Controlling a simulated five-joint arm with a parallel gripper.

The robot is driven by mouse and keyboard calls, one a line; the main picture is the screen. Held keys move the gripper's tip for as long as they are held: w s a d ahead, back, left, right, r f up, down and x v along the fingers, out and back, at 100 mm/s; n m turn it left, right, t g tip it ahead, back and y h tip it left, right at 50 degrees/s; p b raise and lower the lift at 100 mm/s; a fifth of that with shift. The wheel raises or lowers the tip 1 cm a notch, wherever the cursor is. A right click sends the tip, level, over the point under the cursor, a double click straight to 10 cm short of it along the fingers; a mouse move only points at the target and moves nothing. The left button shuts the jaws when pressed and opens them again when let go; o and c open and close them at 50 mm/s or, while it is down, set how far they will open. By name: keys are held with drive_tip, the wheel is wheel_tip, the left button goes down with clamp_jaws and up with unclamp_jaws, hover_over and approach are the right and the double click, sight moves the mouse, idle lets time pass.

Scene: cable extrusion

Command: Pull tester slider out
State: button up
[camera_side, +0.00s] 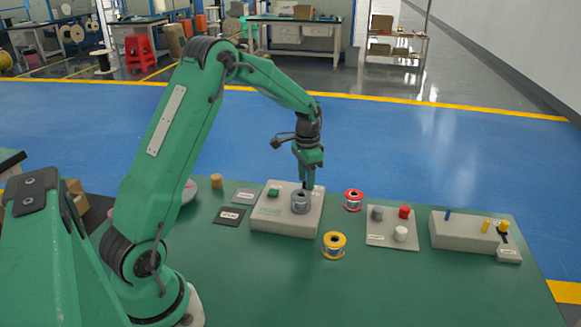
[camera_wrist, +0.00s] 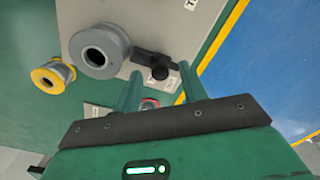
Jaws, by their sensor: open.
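The tester looks like a low beige-grey box (camera_side: 270,222) on the green table, with a grey spool (camera_side: 301,203) and a green block (camera_side: 273,191) on top. The wrist view shows the spool (camera_wrist: 99,50) and, beside it, a black knob (camera_wrist: 159,69) on a short black bar, which seems to be the slider. My gripper (camera_side: 309,187) points down over the back right part of the box, just behind the spool. In the wrist view its fingers (camera_wrist: 160,72) are apart, with the knob seen in the gap between their tips. I see no contact. In the side view the knob is mostly hidden.
A red spool (camera_side: 353,200) and a yellow spool (camera_side: 334,245) stand close by the box. A pale plate (camera_side: 385,241) with several small cylinders and a long grey block (camera_side: 460,235) with pegs lie to the right. The front table is clear.

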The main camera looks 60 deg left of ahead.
drive_tip(key=shift+f, duration=0.3)
clamp_jaws()
drive_tip(key=shift+w+a, duration=1.1)
drive_tip(key=shift+w, duration=0.05)
unclamp_jaws()
